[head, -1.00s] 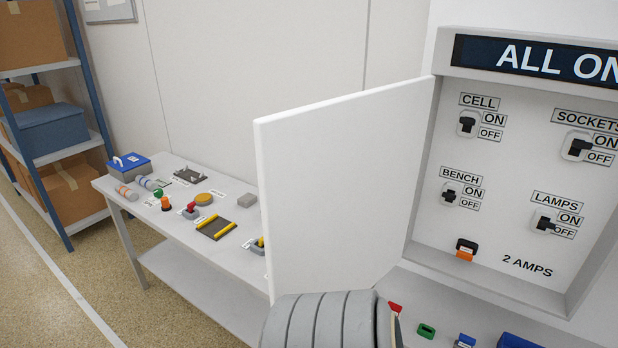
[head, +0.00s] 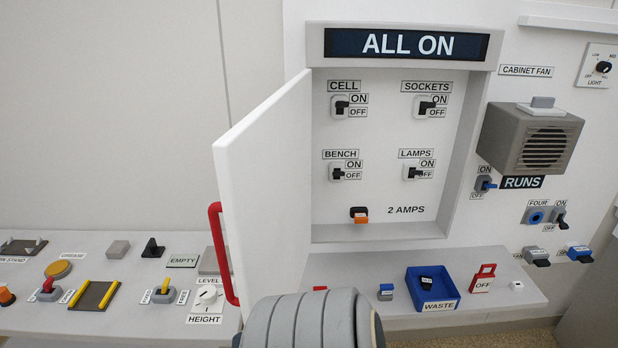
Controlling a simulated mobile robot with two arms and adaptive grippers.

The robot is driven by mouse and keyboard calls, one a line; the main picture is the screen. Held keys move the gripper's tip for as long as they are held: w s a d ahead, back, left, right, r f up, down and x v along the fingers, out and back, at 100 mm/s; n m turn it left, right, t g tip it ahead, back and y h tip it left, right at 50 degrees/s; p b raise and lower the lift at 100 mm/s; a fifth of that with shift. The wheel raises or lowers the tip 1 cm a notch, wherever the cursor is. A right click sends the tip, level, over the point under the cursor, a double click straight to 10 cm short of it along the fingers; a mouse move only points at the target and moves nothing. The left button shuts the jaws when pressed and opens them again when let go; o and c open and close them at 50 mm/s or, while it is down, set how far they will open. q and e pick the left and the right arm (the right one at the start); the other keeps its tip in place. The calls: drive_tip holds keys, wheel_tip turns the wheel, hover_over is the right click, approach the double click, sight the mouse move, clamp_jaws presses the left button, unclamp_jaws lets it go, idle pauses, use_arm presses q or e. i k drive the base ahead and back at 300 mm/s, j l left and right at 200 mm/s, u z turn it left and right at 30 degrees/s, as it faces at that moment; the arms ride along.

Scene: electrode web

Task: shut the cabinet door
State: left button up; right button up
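The cabinet door (head: 275,190) is a white panel, standing open on the left side of the cabinet (head: 460,180). Its free edge points toward me and to the left. A red handle (head: 216,253) shows beyond the free edge, on the door's outer face. The cabinet's inside is exposed, with switches labelled CELL, SOCKETS, BENCH and LAMPS under a sign (head: 405,45) reading ALL ON. A grey ribbed part of mine covers the door's lower right area at the bottom of the view. Neither gripper can be seen.
A shelf below the cabinet holds a blue WASTE tray (head: 455,303), a red OFF tag (head: 484,277) and small parts. A bench (head: 130,325) with labelled items lies left of the door. A fan box (head: 525,138) is on the wall at right. The cabinet opening looks clear.

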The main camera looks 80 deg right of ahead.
sight(264, 164)
drive_tip(key=i+z, duration=0.1)
drive_tip(key=z, duration=0.35)
drive_tip(key=i+z, duration=0.15)
drive_tip(key=z, duration=0.3)
drive_tip(key=i+z, duration=0.15)
drive_tip(key=z, duration=0.3)
drive_tip(key=i+j+z, duration=0.1)
drive_tip(key=z, duration=0.3)
drive_tip(key=i+j+z, duration=0.1)
drive_tip(key=z, duration=0.35)
drive_tip(key=j+z, duration=0.15)
drive_tip(key=z, duration=0.3)
drive_tip(key=i+j+z, duration=0.15)
drive_tip(key=z, duration=0.2)
drive_tip(key=i+j+z, duration=0.35)
drive_tip(key=j+z, duration=0.15)
drive_tip(key=z, duration=0.25)
drive_tip(key=i, duration=0.05)
